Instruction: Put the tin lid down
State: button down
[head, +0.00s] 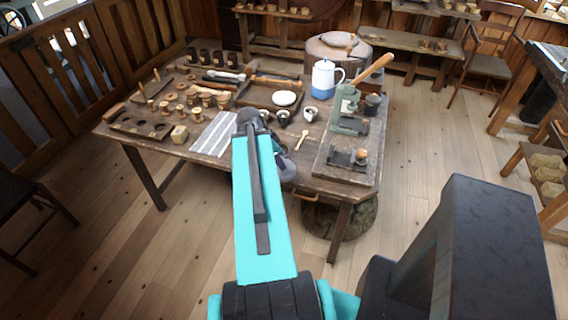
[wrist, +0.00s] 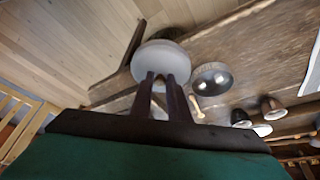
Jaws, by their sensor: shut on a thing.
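The tin lid is a pale grey disc (wrist: 160,58) at the fingertips of my gripper (wrist: 160,84) in the wrist view. The two dark fingers are shut on it. I cannot make this vessel out in the head view.
The wooden table (head: 176,150) carries a striped cloth (head: 215,134), small cups (head: 310,113), a wooden spoon (head: 301,140), a white-and-blue jug (head: 325,78) and a green metal device (head: 349,110). Bare tabletop shows around the spoon. A sack (head: 352,218) stands under the table.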

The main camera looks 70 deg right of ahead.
jog(key=w+a+r+n+t+b, duration=0.1)
jog(key=w+a+r+n+t, duration=0.2)
jog(key=w+a, duration=0.55)
jog(key=w+a+r+n, duration=0.3)
jog(key=w+a+n, duration=0.25)
jog(key=w, duration=0.65)
jog(key=w+a+r+n+t+b, duration=0.1)
jog(key=w+a+r+n+t, duration=0.2)
jog(key=w+a, duration=0.5)
jog(key=w+a+r+n+y, duration=0.1)
jog(key=w+a+r+n, duration=0.2)
jog(key=a, duration=0.7)
jog(key=w+a+r+n+y+b, duration=0.1)
jog(key=w+a+r+n, duration=0.2)
jog(key=w+a+n, duration=0.3)
jog(key=w+a+r+n+t+y+b, duration=0.1)
jog(key=w+a+r+n, duration=0.3)
jog(key=a, duration=1)
jog(key=shift+w+y, duration=0.3)
jog(key=shift+w, duration=0.05)
jog(key=shift+r, duration=0.1)
